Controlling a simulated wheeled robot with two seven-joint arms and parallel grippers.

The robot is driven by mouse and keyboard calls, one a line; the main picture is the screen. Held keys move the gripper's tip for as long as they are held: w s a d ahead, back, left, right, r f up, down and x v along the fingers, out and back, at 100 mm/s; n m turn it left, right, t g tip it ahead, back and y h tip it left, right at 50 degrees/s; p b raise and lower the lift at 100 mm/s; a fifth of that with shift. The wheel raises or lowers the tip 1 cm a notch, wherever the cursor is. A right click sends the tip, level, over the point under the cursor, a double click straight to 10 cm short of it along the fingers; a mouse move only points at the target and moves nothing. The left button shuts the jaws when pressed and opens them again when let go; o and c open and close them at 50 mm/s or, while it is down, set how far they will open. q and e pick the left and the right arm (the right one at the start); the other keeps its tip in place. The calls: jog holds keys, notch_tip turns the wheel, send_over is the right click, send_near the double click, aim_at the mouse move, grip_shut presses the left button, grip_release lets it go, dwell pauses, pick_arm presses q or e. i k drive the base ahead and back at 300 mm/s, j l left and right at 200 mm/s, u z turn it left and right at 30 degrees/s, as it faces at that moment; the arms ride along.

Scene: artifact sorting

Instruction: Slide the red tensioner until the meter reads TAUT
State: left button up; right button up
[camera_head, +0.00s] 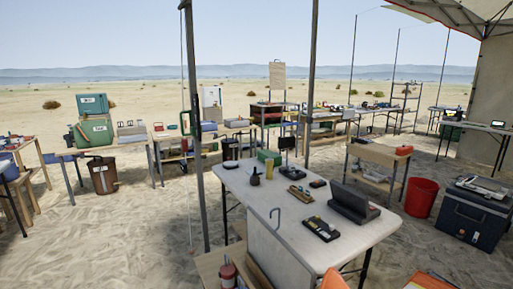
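Neither of my grippers is in view. I cannot pick out the red tensioner or a meter reading TAUT with certainty. A grey tent pole (193,110) stands at the left of the near table, with a thin line running down beside it. A small green and red item (186,122) shows next to this pole, too small to identify. A second pole (312,75) rises behind the table. No meter text is readable.
A white folding table (372,226) carries a dark open case (352,205), a yellow-and-black device (321,229) and small tools. A red bucket (421,197) and a dark cooler (474,215) stand at right. Open sand (110,235) lies at left.

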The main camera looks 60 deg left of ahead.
aim_at(184, 142)
jog(key=u, duration=2.7)
jog(key=i+j+z, duration=0.35)
jog(key=j, duration=0.9)
jog(key=i+j+z, duration=0.1)
jog(key=j+z, duration=0.25)
jog(key=j, duration=0.95)
jog(key=j+z, duration=0.4)
jog(key=j, duration=0.9)
